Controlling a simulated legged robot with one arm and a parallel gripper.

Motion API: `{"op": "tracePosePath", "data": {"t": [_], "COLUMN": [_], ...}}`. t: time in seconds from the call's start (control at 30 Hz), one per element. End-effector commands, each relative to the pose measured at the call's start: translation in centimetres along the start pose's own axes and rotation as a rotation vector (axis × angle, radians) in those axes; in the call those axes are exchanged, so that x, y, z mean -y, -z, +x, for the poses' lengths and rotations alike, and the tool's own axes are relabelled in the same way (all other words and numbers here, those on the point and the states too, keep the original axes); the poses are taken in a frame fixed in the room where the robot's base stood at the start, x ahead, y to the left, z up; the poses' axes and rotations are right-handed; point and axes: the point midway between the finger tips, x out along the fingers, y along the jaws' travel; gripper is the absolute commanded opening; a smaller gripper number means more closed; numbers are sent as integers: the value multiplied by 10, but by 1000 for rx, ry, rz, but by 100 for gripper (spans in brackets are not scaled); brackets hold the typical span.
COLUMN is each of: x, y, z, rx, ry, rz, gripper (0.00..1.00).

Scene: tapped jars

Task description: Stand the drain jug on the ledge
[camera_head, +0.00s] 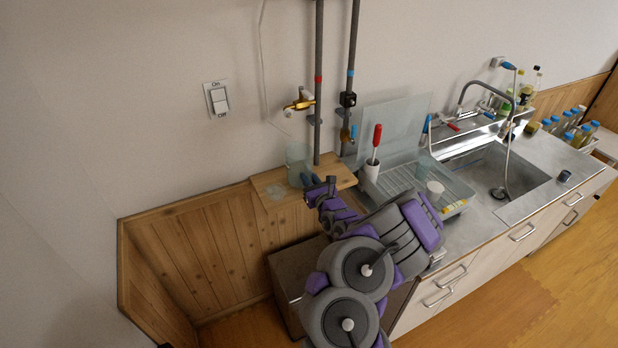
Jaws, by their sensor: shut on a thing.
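The drain jug (296,157), a pale translucent vessel, stands upright at the wooden ledge (328,170) on the wall. My gripper (309,181) reaches in from the lower right and is shut on the jug's near side. The fingers and the jug's lower part overlap, so I cannot tell whether its base touches the ledge. My arm covers part of the ledge's front right edge.
A brass tap (299,103) and dark vertical pipes are above the ledge.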

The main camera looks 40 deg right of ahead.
Motion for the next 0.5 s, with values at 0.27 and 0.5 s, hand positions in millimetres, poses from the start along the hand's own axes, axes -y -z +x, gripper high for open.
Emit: {"op": "tracePosePath", "data": {"t": [0.27, 0.5], "x": [-4, -4], "y": [-1, -2], "z": [-1, -1], "rx": [1, 1], "ry": [0, -1], "rz": [-3, -3], "gripper": [0, 0]}}
